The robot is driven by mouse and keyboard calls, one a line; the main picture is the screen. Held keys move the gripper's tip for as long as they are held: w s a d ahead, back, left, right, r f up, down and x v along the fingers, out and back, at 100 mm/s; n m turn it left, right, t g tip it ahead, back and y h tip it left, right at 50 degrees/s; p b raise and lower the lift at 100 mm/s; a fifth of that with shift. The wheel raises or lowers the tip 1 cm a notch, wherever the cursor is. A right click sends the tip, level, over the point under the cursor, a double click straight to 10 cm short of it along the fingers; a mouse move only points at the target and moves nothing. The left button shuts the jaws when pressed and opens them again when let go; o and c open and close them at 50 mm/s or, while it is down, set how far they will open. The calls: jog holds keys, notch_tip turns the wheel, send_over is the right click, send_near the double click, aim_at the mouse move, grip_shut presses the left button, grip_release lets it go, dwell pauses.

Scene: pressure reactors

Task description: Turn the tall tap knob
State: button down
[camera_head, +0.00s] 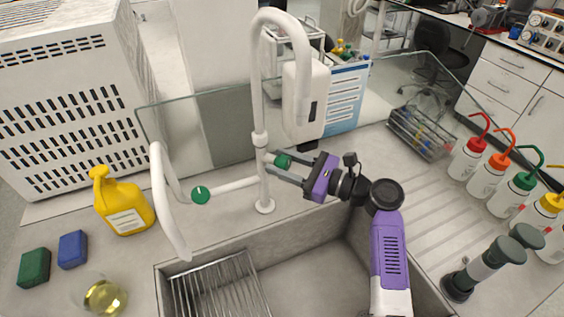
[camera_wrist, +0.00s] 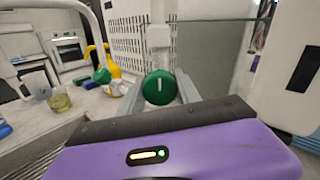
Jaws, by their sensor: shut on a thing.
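The tall tap (camera_head: 259,130) is a white pipe that rises from the counter behind the sink and arches over at the top. Its green round knob (camera_head: 283,161) sits on the right side of the tap's column. My gripper (camera_head: 281,168) reaches in from the right, with its fingers around this knob and shut on it. In the wrist view the knob (camera_wrist: 160,87) shows its face with a white upright mark, between the two grey fingers (camera_wrist: 162,105). A second green knob (camera_head: 201,195) is on the lower side tap at left, apart from my gripper.
The sink (camera_head: 300,270) with a wire rack (camera_head: 220,287) lies in front. A yellow bottle (camera_head: 124,205) and sponges (camera_head: 73,249) stand at left. Wash bottles (camera_head: 493,170) stand at right. A glass panel (camera_head: 225,125) stands behind the tap. A white dispenser (camera_head: 306,95) hangs above my gripper.

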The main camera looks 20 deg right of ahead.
jog(key=shift+n, duration=0.3)
jog(key=n+b, duration=0.1)
jog(key=n, duration=0.2)
jog(key=shift+f+b, duration=0.1)
jog(key=shift+b, duration=0.25)
jog(key=shift+n+b, duration=0.65)
jog(key=shift+n, duration=0.85)
jog(key=c, duration=0.9)
grip_release()
jog(key=shift+o, duration=0.2)
